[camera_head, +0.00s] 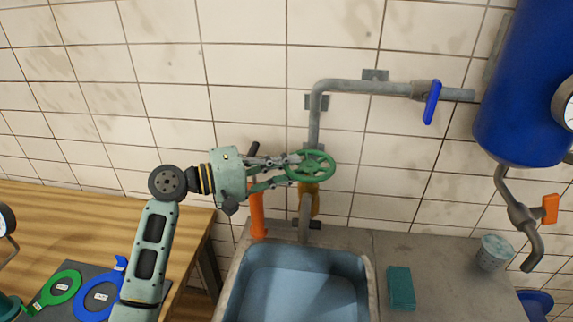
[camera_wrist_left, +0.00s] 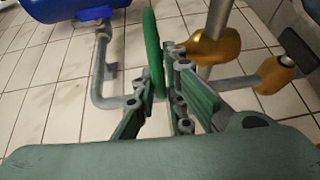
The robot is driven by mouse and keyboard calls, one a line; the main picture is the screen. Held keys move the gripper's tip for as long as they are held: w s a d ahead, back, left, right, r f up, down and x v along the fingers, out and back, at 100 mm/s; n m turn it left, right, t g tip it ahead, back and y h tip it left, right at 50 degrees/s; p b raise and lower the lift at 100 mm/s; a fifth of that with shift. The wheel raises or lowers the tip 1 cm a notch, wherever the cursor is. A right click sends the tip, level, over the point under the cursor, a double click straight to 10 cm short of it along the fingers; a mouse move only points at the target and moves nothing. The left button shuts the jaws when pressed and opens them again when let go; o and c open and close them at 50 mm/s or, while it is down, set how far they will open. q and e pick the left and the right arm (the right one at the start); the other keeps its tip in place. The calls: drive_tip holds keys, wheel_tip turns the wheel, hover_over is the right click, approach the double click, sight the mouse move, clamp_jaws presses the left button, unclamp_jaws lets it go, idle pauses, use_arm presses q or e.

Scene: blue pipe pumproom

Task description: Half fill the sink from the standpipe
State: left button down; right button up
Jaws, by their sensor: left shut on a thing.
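The green handwheel (camera_head: 321,164) sits on the standpipe (camera_head: 314,122) above the back of the sink. My left gripper (camera_head: 293,170) comes in from the left and is shut on the near left part of the wheel's rim. In the left wrist view the wheel (camera_wrist_left: 152,50) stands edge-on between the fingers. A brass valve body (camera_head: 313,200) is partly hidden behind the wheel, with a grey spout (camera_head: 304,222) below it. The sink (camera_head: 367,290) has a blue-grey inside; I cannot tell whether it holds water. My right gripper is not in view.
An orange pipe (camera_head: 257,215) with a dark handle stands left of the spout. A teal block (camera_head: 401,288) and a cup (camera_head: 494,252) are on the counter (camera_head: 450,285). A blue-handled valve (camera_head: 432,101) and blue tank (camera_head: 525,110) are upper right. A wooden table (camera_head: 60,225) is left.

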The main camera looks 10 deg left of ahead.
use_arm(q)
drive_tip(key=n+t+y+p, duration=0.1)
drive_tip(key=p, duration=0.1)
drive_tip(key=s+n+t+y+p, duration=0.1)
drive_tip(key=p, duration=0.1)
drive_tip(key=n+t+y+p, duration=0.1)
drive_tip(key=t+p, duration=0.1)
drive_tip(key=shift+s+d+r, duration=0.25)
drive_tip(key=shift+s+d, duration=0.05)
drive_tip(key=shift+d, duration=0.05)
drive_tip(key=shift+s+f+n+t+y+p, duration=0.1)
drive_tip(key=shift+f+n+t+y+p, duration=0.15)
drive_tip(key=shift+n+t+y+p, duration=0.35)
drive_tip(key=c, duration=1.8)
unclamp_jaws()
drive_tip(key=shift+a, duration=0.1)
drive_tip(key=v, duration=1.2)
drive_tip(key=shift+r, duration=0.1)
